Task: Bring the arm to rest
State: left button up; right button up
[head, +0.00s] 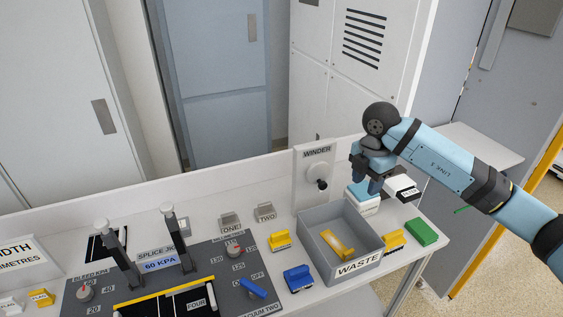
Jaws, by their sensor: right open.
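My right arm (440,160) comes in from the right edge, blue with dark joints. Its gripper (366,186) is open and points down at the back right of the bench, above a white-and-blue stack (362,203). I cannot tell whether the fingers touch the stack. Nothing shows held between them. My left gripper is out of view.
A grey WASTE bin (312,237) with a yellow piece (338,246) inside stands left of the gripper. A WINDER panel with a knob (318,172) stands behind it. A green block (421,232) and a yellow block (393,242) lie right of the bin. Control panels fill the left.

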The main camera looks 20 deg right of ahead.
jog(key=s+a+f+n+t+y, duration=0.25)
jog(key=s+a+y, duration=0.25)
jog(key=a+y, duration=0.6)
jog(key=s+a+f+n+t+y, duration=0.1)
jog(key=s+a+f+y, duration=0.2)
jog(key=s+a+y, duration=0.75)
jog(key=w+d+f+m+t+h, duration=0.25)
jog(key=f+m+t+h, duration=0.75)
jog(key=m+t+h, duration=0.55)
jog(key=s+d+f+m+g+h, duration=0.1)
jog(key=s+f+m+g+h, duration=0.1)
jog(key=s+f+m+g, duration=0.3)
jog(key=s+f+g, duration=0.3)
jog(key=s+f, duration=0.3)
jog(key=f, duration=0.2)
jog(key=shift+d+m+h, duration=0.15)
jog(key=shift+m+h, duration=0.15)
jog(key=shift+h, duration=0.1)
